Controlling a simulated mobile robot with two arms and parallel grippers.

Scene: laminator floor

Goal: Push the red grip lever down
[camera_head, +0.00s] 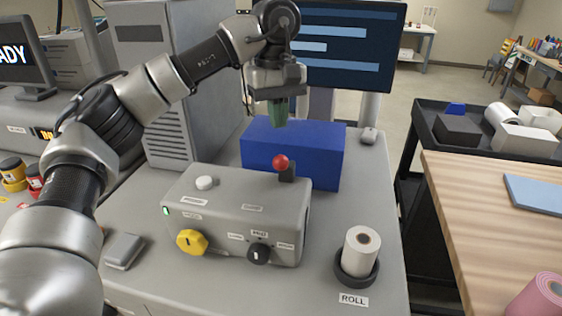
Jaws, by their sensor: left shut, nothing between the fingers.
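The red grip lever (281,161) shows as a round red knob beside a small dark block, at the back right of the top of a grey control box (225,217). My left gripper (278,123) points down with its greenish fingers together and nothing between them. In the picture it is straight above the red knob, with a clear gap between, in front of or over a blue box (320,160). Its exact depth relative to the knob is hard to tell. My right gripper is out of view.
The control box carries a white button (205,183), a yellow knob (191,242) and a black knob (259,253). A white roll (361,250) stands in a dark holder at right. A monitor (345,45) stands behind. A wooden table (480,215) is at right.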

